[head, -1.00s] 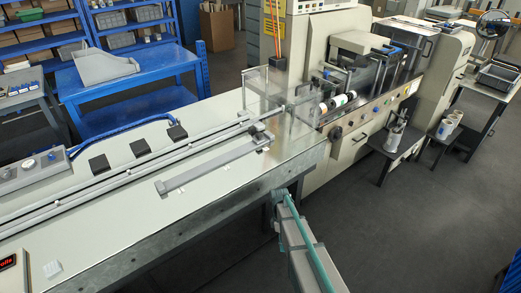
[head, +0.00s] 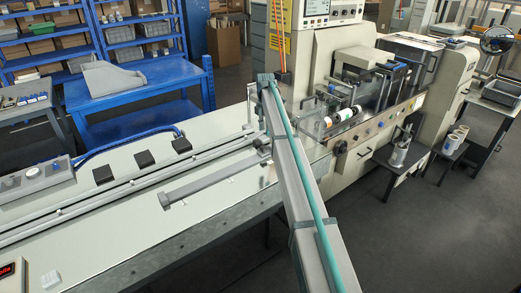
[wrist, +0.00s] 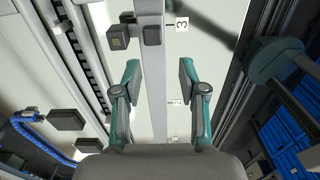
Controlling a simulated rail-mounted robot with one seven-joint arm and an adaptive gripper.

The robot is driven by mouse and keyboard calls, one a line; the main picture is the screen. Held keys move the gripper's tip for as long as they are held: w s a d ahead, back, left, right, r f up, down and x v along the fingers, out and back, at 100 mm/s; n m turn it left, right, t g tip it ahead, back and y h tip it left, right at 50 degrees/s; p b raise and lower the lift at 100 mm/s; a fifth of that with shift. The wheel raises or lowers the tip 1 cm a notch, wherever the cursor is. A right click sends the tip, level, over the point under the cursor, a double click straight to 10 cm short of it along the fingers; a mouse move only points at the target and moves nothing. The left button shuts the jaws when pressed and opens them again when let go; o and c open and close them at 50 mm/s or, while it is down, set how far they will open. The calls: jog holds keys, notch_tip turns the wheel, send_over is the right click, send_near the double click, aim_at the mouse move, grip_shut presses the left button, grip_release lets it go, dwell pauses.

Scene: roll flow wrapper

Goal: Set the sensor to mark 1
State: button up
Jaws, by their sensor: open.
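The sensor (wrist: 123,38), a small dark block on a bracket with a round dark knob (wrist: 153,35), sits on a grey rail (wrist: 156,100) near the label "3" (wrist: 181,25) in the wrist view. A second label (wrist: 176,102), which looks like "2", is nearer to me beside the rail. My gripper (wrist: 159,78) is open and empty, its fingers on either side of the rail in the picture, apart from the sensor.
The conveyor channel (head: 110,192) runs alongside the rail. Several black blocks (head: 143,159) stand beyond it. A clear guard (head: 252,112) and the wrapper machine (head: 345,95) are at the far end.

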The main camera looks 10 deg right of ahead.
aim_at(264, 147)
jog(key=f+p, duration=0.1)
jog(key=f, duration=0.2)
jog(key=f+p, duration=0.1)
jog(key=f, duration=0.2)
jog(key=w+f+p, duration=0.1)
jog(key=f, duration=0.3)
jog(key=shift+a, duration=0.25)
jog(key=shift+c, duration=0.4)
grip_shut()
jog(key=shift+s, duration=0.1)
